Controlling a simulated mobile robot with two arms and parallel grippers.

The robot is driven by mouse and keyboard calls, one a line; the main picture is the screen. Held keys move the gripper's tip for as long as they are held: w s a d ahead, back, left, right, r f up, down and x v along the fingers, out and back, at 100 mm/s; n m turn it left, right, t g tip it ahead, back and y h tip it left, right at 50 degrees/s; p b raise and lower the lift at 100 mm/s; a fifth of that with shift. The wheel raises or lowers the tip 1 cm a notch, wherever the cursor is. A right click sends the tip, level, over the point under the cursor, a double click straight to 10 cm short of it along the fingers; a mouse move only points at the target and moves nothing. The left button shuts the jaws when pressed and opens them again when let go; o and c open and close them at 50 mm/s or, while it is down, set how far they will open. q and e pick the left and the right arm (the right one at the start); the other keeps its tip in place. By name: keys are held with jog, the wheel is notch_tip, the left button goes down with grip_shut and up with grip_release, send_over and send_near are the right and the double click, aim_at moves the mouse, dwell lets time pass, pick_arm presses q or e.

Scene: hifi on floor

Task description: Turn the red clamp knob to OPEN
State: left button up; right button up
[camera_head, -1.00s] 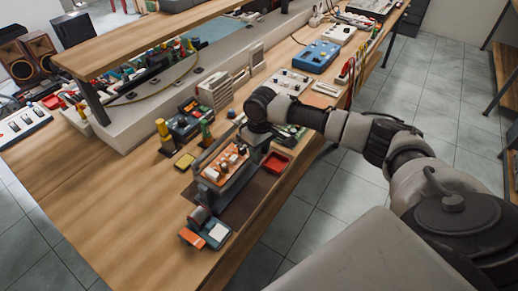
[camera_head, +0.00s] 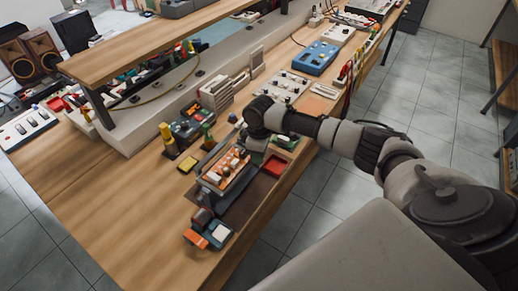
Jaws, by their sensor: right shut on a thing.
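A clamp fixture (camera_head: 240,200) with dark rails stands on the wooden bench, with an orange circuit board (camera_head: 224,172) held in it. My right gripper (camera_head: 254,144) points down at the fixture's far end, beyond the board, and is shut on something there. Its own wrist hides its fingertips and what is between them. No red knob shows clearly; the place where the gripper holds is covered, so I cannot read the knob's angle or any OPEN mark. My left gripper is not in view.
An orange and blue tool (camera_head: 209,234) sits at the fixture's near end. A yellow-topped post (camera_head: 167,138) and a dark device (camera_head: 192,127) stand to the left. The bench's left front is bare.

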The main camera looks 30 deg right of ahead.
jog(key=n+p, duration=0.1)
jog(key=n, duration=0.1)
jog(key=shift+r+n, duration=0.15)
jog(key=shift+n, duration=0.25)
jog(key=n, duration=0.2)
jog(key=shift+w+n+p, duration=0.1)
jog(key=shift+n+p, duration=0.25)
jog(key=shift+n, duration=0.05)
jog(key=n, duration=0.3)
jog(key=shift+n+p, duration=0.3)
jog(key=shift+n, duration=1.4)
jog(key=o, duration=0.9)
